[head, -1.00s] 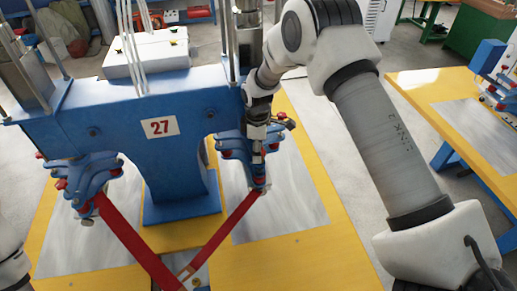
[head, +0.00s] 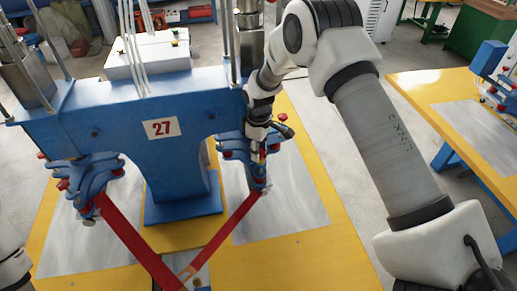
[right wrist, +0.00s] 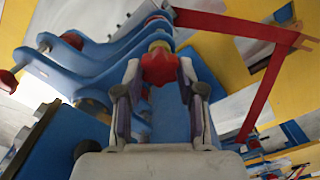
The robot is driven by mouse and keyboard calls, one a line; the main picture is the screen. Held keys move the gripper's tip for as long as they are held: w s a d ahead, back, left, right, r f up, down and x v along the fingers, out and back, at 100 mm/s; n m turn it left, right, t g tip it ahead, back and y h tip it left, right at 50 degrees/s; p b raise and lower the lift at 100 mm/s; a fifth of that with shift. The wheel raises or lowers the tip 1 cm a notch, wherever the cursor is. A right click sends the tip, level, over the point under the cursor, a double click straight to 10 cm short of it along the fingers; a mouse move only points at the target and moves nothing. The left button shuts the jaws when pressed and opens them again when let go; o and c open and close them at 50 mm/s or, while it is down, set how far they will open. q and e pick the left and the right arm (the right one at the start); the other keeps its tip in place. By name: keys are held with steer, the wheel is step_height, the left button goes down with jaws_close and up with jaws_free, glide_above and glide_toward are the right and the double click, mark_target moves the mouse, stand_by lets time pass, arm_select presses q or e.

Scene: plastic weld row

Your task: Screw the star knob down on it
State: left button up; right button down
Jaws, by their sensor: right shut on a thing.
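The red star knob (right wrist: 160,66) sits between the fingertips of my right gripper (right wrist: 160,74) in the right wrist view. The gripper is shut on it, one finger on each side. A yellow part shows just behind the knob. It lies over a blue clamp bracket (right wrist: 95,62) with other red knobs. In the head view my right gripper (head: 257,145) points down at the right blue clamp (head: 236,146) of the press, and the held knob is mostly hidden there. My left gripper is out of view; only a bit of white arm shows at the lower left.
The blue press frame (head: 120,115) marked 27 stands on a yellow table (head: 285,262). A second yellow table (head: 425,85) stands at right.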

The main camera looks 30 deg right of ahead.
steer(key=m, duration=0.4)
steer(key=shift+d+f, duration=0.1)
steer(key=c, duration=0.9)
jaws_free()
steer(key=shift+m, duration=0.8)
steer(key=o, duration=0.7)
steer(key=shift+r, duration=3.55)
